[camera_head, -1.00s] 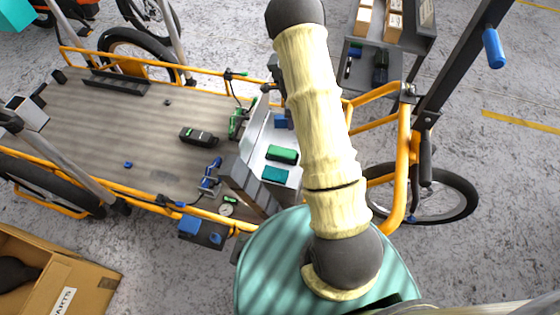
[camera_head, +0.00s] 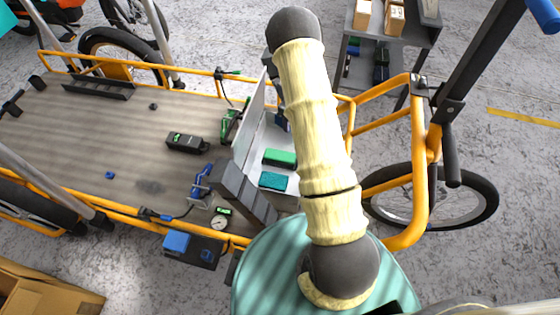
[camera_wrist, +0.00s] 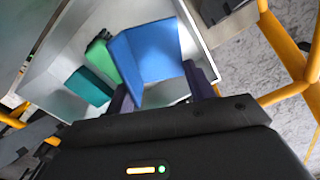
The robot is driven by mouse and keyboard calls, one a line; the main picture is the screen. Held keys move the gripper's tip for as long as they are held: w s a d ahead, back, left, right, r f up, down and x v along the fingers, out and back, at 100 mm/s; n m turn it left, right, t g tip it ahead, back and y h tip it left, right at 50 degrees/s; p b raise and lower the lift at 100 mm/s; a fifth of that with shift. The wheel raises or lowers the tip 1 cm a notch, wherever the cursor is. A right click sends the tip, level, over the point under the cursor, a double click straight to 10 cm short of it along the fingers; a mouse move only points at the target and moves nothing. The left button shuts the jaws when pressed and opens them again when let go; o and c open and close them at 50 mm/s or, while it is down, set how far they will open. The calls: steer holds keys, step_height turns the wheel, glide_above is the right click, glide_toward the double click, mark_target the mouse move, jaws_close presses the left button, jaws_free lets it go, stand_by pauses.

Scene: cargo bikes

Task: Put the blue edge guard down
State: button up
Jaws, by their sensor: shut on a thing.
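The blue edge guard (camera_wrist: 155,55) is a folded, L-shaped piece. In the wrist view it sits between the two dark fingers of my gripper (camera_wrist: 160,88), which is shut on it. The guard is over or inside a white-walled tray (camera_wrist: 62,93); I cannot tell whether it touches the tray floor. A green block (camera_wrist: 103,62) and a teal block (camera_wrist: 86,87) lie beside it in the tray. In the head view, the green block (camera_head: 280,157) and teal block (camera_head: 273,181) show left of my arm, which hides most of the gripper and guard.
The tray stands at the end of the cargo bike's wooden bed (camera_head: 80,130), edged by an orange frame (camera_head: 421,190). A black device (camera_head: 186,143), a blue clamp (camera_head: 201,181) and a round gauge (camera_head: 219,223) lie on the bed. A grey shelf (camera_head: 395,40) stands behind.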

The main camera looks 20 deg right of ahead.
steer(key=shift+f+b, duration=0.9)
steer(key=shift+f, duration=1.6)
step_height(320, 180, down, 4)
steer(key=shift+a+f+b, duration=0.1)
steer(key=shift+f+b, duration=0.1)
steer(key=shift+b, duration=0.75)
steer(key=shift+f, duration=0.35)
steer(key=shift+d, duration=0.2)
steer(key=shift+a, duration=0.1)
steer(key=o, duration=1)
steer(key=shift+a, duration=0.1)
